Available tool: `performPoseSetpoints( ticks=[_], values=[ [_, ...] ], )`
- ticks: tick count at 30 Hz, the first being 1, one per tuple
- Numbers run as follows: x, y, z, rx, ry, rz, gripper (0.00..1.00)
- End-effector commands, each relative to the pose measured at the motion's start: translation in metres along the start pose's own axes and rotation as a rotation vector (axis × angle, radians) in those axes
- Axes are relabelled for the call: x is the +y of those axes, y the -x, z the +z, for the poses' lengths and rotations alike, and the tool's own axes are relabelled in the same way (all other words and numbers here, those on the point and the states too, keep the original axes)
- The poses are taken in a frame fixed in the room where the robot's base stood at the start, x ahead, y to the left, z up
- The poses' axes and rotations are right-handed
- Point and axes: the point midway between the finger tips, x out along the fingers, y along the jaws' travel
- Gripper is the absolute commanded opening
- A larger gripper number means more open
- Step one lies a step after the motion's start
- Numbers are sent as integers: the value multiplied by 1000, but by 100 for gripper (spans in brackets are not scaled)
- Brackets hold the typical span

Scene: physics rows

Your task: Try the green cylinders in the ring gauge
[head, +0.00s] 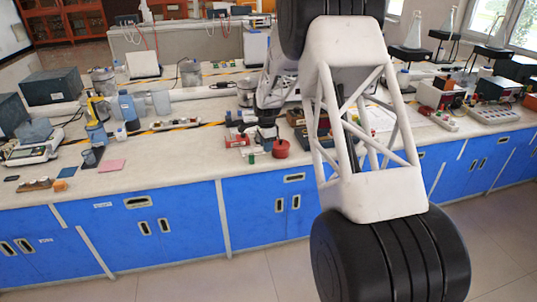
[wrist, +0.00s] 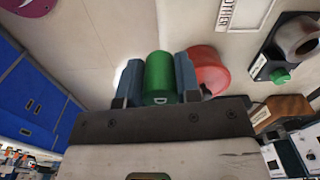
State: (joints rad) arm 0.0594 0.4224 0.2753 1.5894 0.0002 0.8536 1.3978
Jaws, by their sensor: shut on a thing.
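My gripper (wrist: 159,80) is shut on a green cylinder (wrist: 158,72), which stands out between the two blue-grey fingers in the wrist view. In the head view my gripper (head: 267,135) is over the front part of the bench, and the held cylinder is too small to make out. A grey ring-like piece on a black base, perhaps the ring gauge (wrist: 304,38), is at the upper right of the wrist view, apart from my gripper. Another small green piece (wrist: 281,75) is at that base.
A red round object (wrist: 208,68) is just right of the held cylinder; it also shows in the head view (head: 281,149). A white label reading "OTHER" (wrist: 229,14) lies on the bench. A pink pad (head: 111,165) is at left. Bare bench (head: 175,155) lies left of my gripper.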

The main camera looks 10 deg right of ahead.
Motion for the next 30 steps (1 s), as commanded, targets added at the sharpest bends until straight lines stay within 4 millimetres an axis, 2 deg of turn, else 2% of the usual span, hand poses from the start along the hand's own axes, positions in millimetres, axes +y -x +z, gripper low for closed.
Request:
performPoseSetpoints(
  ticks=[12,30],
  values=[
    [-66,13,-13,0,13,-1,6],
    [-149,26,-30,0,32,0,6]
  ],
)
